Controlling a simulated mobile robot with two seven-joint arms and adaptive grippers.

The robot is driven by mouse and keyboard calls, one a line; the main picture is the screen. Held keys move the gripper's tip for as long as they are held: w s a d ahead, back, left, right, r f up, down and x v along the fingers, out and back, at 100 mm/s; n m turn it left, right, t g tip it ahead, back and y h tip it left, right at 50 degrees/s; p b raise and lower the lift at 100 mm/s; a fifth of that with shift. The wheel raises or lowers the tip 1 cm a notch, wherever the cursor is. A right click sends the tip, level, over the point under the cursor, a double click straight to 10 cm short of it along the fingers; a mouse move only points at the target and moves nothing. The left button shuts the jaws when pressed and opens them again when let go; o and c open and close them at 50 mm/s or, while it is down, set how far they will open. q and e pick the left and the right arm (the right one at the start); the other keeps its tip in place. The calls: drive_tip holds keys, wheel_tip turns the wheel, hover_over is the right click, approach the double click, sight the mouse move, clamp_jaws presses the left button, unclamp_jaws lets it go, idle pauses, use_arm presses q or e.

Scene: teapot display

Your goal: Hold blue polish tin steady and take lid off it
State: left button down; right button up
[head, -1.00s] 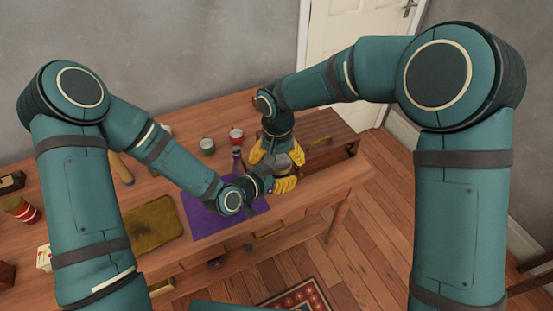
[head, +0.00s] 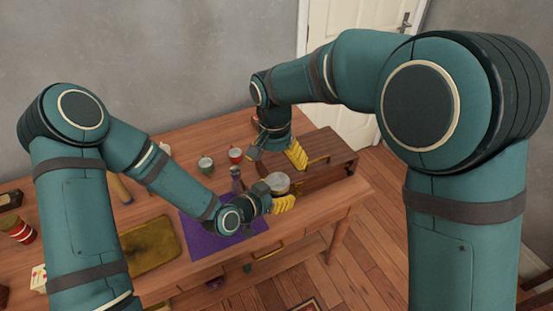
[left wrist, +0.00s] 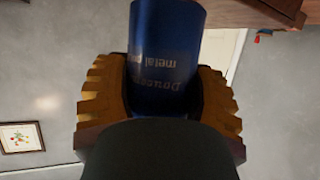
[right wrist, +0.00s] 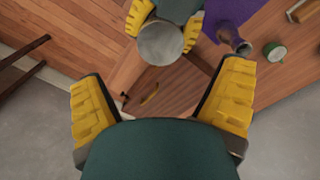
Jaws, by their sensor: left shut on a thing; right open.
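The blue polish tin (left wrist: 165,55) fills the middle of the left wrist view, with pale lettering on its side. My left gripper (head: 284,203) is shut on it, with a yellow finger on each side, and holds it near the table's front edge. The tin's round grey top (right wrist: 160,43) faces up in the right wrist view; it looks like a flat lid in place. It also shows in the head view (head: 277,182). My right gripper (head: 277,156) is open, empty and apart from the tin, behind and above it. Its spread yellow fingers show in the right wrist view.
A wooden box (head: 325,172) stands right of the tin. A dark bottle (head: 236,180), a green cup (head: 206,164) and a red cup (head: 235,155) stand behind the purple mat (head: 205,240). An olive tray (head: 150,248) lies farther left.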

sight(278, 181)
drive_tip(key=shift+d+f, duration=0.2)
drive_tip(key=shift+f, duration=3.65)
drive_tip(key=c, duration=1.3)
drive_tip(key=n, duration=0.2)
drive_tip(key=shift+n, duration=0.4)
drive_tip(key=o, duration=1.3)
drive_tip(key=shift+c, duration=0.2)
drive_tip(key=shift+r, duration=0.1)
